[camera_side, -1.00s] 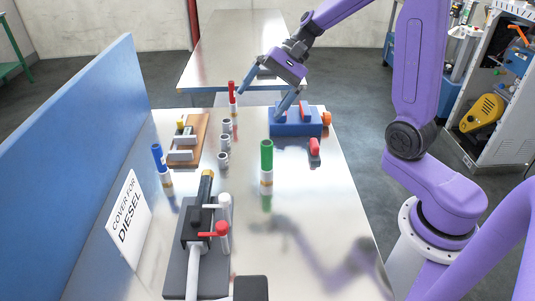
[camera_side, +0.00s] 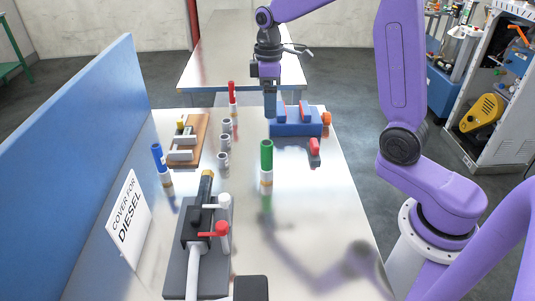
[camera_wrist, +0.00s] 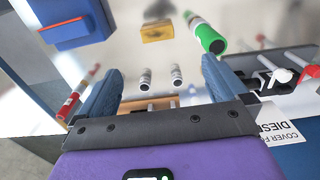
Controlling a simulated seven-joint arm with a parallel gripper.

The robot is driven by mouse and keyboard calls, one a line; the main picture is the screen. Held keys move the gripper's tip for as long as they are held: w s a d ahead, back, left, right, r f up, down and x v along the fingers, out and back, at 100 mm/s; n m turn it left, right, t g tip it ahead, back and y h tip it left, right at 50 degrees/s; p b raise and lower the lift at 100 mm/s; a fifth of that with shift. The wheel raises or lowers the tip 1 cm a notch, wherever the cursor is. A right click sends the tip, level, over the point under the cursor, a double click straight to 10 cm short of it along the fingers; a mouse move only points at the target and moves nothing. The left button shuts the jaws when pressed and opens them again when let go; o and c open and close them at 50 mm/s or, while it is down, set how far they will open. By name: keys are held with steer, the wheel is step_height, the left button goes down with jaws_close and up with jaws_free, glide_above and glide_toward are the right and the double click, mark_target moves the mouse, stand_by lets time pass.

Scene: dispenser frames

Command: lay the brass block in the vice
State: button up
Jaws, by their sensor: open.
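A blue fixture (camera_side: 296,129) with red upright pieces stands at the far right of the table and looks like the vice. Part of it shows at the top left of the wrist view (camera_wrist: 72,28). A golden block (camera_wrist: 157,32), which looks like the brass block, lies on the table in the wrist view, between the blue fixture and the green-capped marker. I cannot pick it out surely in the side view. My gripper (camera_side: 270,113) points down at the left end of the blue fixture; contact cannot be told. In the wrist view its fingers (camera_wrist: 160,85) are apart, with nothing held.
A green-capped marker (camera_side: 267,158), a red-capped one (camera_side: 232,98) and a blue-capped one (camera_side: 160,163) stand upright. Small grey cylinders (camera_side: 223,160) stand mid-table beside a wooden board (camera_side: 201,135). A grey-based device (camera_side: 181,272) is at front left. A blue panel (camera_side: 85,150) walls the left.

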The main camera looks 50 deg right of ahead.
step_height(320, 180, down, 12)
steer(key=shift+f, duration=0.15)
steer(key=shift+w+d+f, duration=0.1)
steer(key=shift+w+f, duration=0.1)
steer(key=shift+f, duration=1.15)
steer(key=shift+w+f, duration=0.2)
steer(key=shift+f, duration=1.1)
steer(key=shift+c, duration=0.3)
steer(key=c, duration=1.3)
steer(key=shift+r, duration=0.1)
